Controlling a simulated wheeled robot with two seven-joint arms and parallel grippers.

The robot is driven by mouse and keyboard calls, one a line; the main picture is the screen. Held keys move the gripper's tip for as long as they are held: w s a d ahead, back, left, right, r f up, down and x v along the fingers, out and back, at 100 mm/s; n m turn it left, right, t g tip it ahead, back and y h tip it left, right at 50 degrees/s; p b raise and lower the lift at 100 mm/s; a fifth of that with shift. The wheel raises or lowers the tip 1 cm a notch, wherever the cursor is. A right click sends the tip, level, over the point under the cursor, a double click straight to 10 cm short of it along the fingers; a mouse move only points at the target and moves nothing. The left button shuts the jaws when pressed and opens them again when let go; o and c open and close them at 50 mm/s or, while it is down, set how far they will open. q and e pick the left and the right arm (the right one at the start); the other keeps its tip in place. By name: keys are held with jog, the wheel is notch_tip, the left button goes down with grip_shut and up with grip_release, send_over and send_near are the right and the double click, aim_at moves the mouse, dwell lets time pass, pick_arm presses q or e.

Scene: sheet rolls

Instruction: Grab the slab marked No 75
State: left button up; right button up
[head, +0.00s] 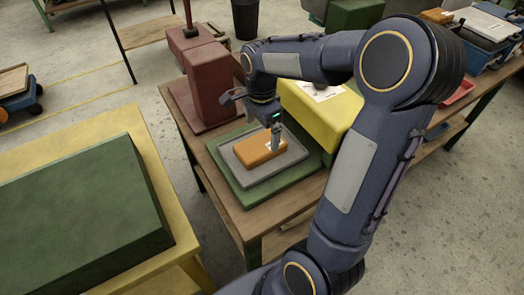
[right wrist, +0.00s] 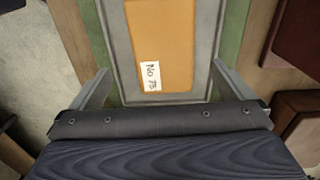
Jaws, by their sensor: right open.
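The orange slab (head: 258,149) lies flat on a grey tray (head: 242,163) on the wooden table. In the right wrist view the slab (right wrist: 162,40) bears a white label reading "No 75". My right gripper (head: 273,140) is over the slab's right end in the head view. In the right wrist view its two fingers (right wrist: 160,80) are spread wide on either side of the tray, with nothing between them held. I cannot tell the exact height of the fingers above the slab. My left gripper is not in view.
The tray sits on a green mat (head: 237,187) on the table (head: 255,222). A dark red block (head: 214,85) stands behind it and a yellow block (head: 318,112) to the right. A yellow table (head: 165,190) with a large green block (head: 85,215) is at left.

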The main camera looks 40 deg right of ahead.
aim_at(261, 144)
jog(key=f, duration=0.7)
jog(key=shift+w, duration=0.25)
jog(key=shift+c, duration=0.4)
jog(key=c, duration=1.2)
